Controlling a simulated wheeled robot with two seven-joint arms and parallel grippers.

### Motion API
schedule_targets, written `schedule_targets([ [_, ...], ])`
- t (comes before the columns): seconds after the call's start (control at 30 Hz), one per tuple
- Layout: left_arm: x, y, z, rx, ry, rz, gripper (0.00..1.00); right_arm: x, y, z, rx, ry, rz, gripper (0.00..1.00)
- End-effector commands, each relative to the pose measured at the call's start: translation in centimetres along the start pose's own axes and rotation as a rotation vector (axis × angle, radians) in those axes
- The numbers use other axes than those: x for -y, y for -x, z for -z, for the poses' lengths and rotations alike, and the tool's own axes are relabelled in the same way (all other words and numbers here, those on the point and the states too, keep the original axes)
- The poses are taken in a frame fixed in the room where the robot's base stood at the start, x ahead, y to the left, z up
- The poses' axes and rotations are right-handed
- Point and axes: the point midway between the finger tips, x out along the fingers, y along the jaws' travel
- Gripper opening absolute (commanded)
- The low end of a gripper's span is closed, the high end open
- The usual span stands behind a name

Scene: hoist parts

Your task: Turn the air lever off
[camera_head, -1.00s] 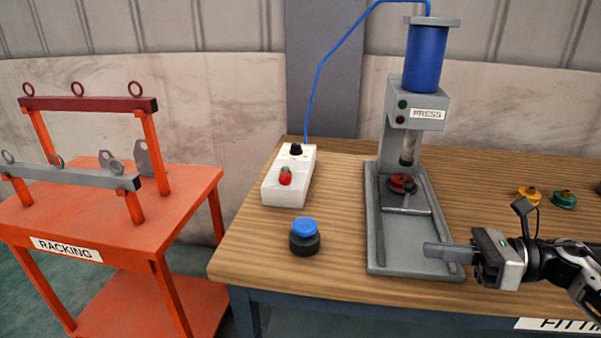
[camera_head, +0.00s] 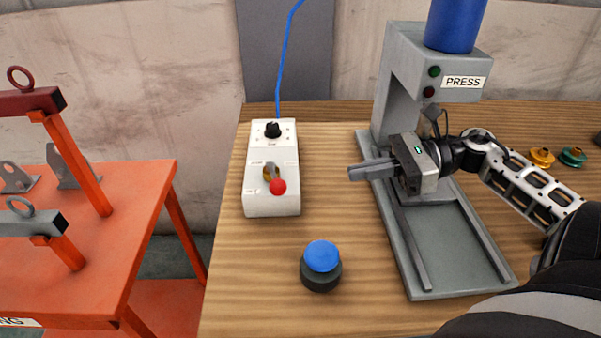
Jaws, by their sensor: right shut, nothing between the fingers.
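The air lever (camera_head: 275,181) has a red ball end and a brassy pivot. It sits on the front part of the white control box (camera_head: 272,206), its ball leaning toward the lower right. The box also carries a black knob (camera_head: 272,130) at its back, and a blue hose (camera_head: 285,60) runs up from behind it. My right gripper (camera_head: 352,172) is shut and empty. It points left, to the right of the box and apart from the lever, in front of the press. My left gripper is not in view.
The grey press (camera_head: 398,75) with a blue cylinder stands to the right, partly hidden by my right arm. A blue-topped black button (camera_head: 321,260) stands on the wooden table (camera_head: 250,285) in front of the box. An orange racking cart (camera_head: 120,220) is at the left.

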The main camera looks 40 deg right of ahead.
Motion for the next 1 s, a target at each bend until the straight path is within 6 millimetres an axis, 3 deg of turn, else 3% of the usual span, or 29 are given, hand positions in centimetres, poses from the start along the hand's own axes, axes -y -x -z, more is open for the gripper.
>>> schedule_targets([
  [0.3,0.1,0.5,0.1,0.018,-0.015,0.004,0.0,0.0,-6.8,-0.3,0.002,0.003,-0.001,0.0],
  [0.5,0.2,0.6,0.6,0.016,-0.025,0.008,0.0,0.1,-9.4,-0.2,0.001,0.001,0.001,0.0],
  [1.0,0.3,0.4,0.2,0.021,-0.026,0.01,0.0,0.0,-10.4,0.0,0.0,0.0,0.002,0.0],
])
